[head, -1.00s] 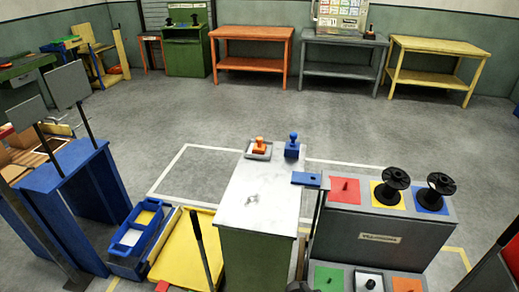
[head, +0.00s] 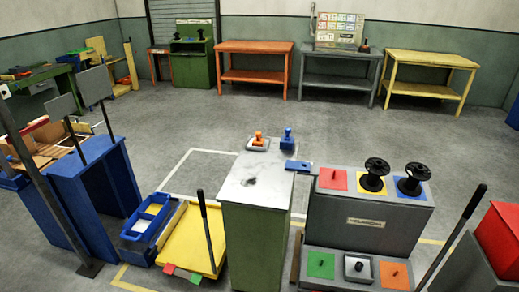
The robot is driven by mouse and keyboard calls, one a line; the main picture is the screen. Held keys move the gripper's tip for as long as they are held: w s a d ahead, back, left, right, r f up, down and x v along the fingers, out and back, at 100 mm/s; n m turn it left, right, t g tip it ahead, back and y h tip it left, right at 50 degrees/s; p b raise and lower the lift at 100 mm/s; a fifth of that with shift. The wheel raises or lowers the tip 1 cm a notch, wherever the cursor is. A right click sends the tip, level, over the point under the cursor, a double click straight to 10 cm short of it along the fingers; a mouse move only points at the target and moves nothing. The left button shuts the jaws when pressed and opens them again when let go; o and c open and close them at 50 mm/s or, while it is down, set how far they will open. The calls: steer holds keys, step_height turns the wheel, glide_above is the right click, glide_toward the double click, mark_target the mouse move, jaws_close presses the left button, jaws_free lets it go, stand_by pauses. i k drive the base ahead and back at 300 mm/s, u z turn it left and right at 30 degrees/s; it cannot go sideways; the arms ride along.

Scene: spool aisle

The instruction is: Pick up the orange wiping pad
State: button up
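An orange wiping pad (head: 258,138), a small block with a knob on top, sits on a pale square plate (head: 259,145) at the far end of the narrow green cabinet's light top (head: 254,178). A similar blue knobbed piece (head: 288,138) stands just right of it, apart from it. My gripper is not in view, and nothing is seen touching the orange pad.
A flat blue piece (head: 298,165) lies at the cabinet's right edge. Right stands a grey stepped stand (head: 365,222) with colored squares and two black spools (head: 375,174). A yellow cart (head: 190,240) and blue bin (head: 146,218) stand left. Floor behind is clear.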

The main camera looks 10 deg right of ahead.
mark_target(257, 142)
steer(key=k, duration=0.6)
steer(key=u, duration=0.45)
steer(key=i, duration=0.9)
steer(key=u, duration=0.7)
steer(key=i, duration=1.45)
steer(key=u, duration=0.1)
